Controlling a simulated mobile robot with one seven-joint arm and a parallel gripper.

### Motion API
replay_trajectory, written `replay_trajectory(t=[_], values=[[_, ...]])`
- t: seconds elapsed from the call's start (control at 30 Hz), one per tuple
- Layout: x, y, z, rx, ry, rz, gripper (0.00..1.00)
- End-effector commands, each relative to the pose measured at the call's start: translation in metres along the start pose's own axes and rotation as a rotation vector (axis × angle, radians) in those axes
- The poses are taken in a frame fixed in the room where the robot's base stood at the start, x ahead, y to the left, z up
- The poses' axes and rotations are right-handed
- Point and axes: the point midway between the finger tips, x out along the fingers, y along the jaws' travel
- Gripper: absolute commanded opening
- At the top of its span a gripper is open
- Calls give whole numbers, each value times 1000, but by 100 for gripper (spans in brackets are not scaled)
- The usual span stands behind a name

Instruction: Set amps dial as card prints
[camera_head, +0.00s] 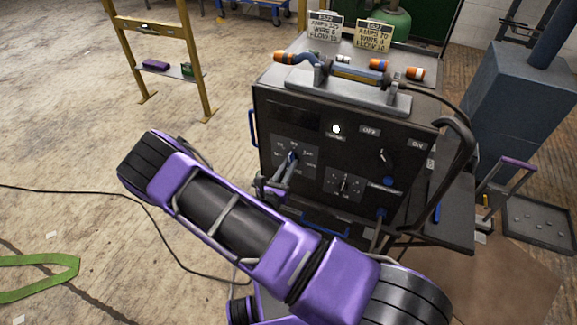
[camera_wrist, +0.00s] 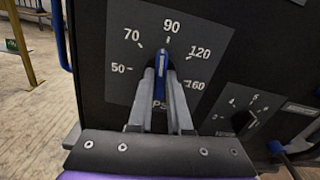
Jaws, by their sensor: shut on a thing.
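The amps dial (camera_wrist: 161,62) is a blue knob with a white line on a dark plate printed 50, 70, 90, 120 and 160. The line points nearly straight up, close to 90 and slightly on its 70 side. My gripper (camera_wrist: 164,75) is shut on the knob, one finger on each side. In the head view my gripper (camera_head: 285,172) reaches the left plate on the machine's front. Two cards stand on top of the machine: a white one (camera_head: 325,25) and a yellowish one (camera_head: 374,36). The yellowish card seems to read amps 70; the white card's amps figure is too small to be sure.
A second dial (camera_head: 345,187) sits right of the amps dial, below an off/on switch (camera_head: 384,156). A torch (camera_head: 355,76) and several orange-banded cylinders lie on top. A cable and hose run down the machine's right side. Open floor lies left.

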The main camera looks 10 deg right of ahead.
Motion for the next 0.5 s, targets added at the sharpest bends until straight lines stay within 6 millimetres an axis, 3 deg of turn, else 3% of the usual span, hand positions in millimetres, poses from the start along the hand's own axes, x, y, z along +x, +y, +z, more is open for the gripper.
replay_trajectory(t=[0.5], values=[[0,0,-1,489,1,-1,0]])
